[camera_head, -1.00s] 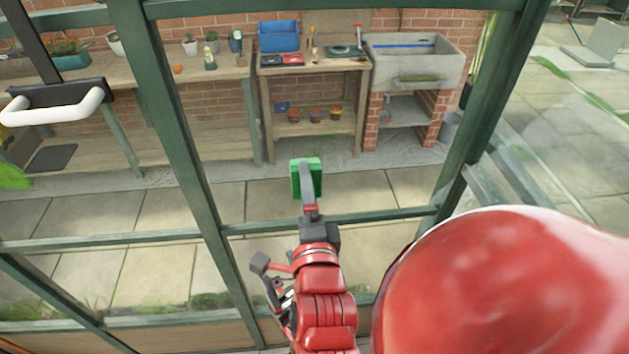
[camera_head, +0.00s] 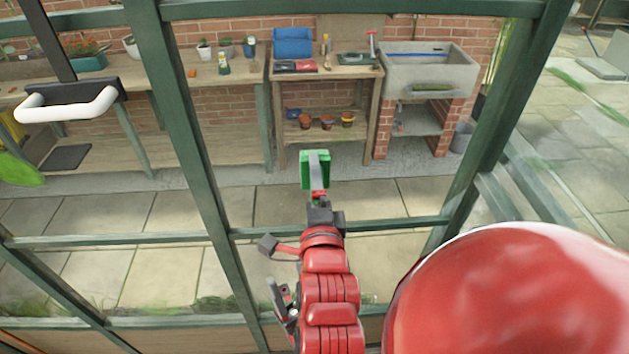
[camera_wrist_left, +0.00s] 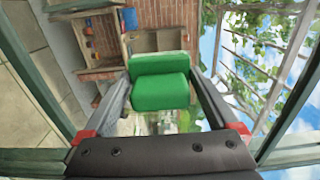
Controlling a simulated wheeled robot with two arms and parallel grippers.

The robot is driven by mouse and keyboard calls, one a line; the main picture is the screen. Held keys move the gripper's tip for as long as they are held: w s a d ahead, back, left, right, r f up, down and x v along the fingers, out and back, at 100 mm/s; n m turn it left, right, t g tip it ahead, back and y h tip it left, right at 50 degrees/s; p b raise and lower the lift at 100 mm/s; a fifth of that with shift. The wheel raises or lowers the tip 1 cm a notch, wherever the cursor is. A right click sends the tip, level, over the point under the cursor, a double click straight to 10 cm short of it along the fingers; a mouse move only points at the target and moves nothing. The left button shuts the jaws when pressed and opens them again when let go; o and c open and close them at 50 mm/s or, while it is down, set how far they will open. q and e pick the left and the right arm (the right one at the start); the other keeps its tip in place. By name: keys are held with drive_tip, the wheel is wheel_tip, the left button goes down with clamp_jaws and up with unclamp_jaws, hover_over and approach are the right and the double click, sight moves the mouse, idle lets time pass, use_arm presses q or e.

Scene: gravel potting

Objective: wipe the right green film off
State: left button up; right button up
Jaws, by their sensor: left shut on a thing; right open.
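A green block, sponge-like (camera_head: 315,170), is in front of a glass pane of the greenhouse. My left gripper (camera_head: 318,190) is shut on it, and the left wrist view shows the green block (camera_wrist_left: 160,91) between the two fingers. I cannot tell whether the block touches the glass. A bright green patch (camera_head: 20,170) shows at the far left edge. I cannot make out a green film on the pane around the block. Part of my right gripper (camera_head: 283,297) seems to show low beside the left arm, mostly hidden, holding nothing that I can see.
Green frame bars (camera_head: 190,150) border the pane, with a crossbar (camera_head: 400,222) below the block. A white handle (camera_head: 68,106) sticks out at left. Behind the glass stand a potting bench (camera_head: 330,74) and a stone sink (camera_head: 428,72).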

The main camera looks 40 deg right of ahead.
use_arm(q)
drive_tip(key=shift+x, duration=0.85)
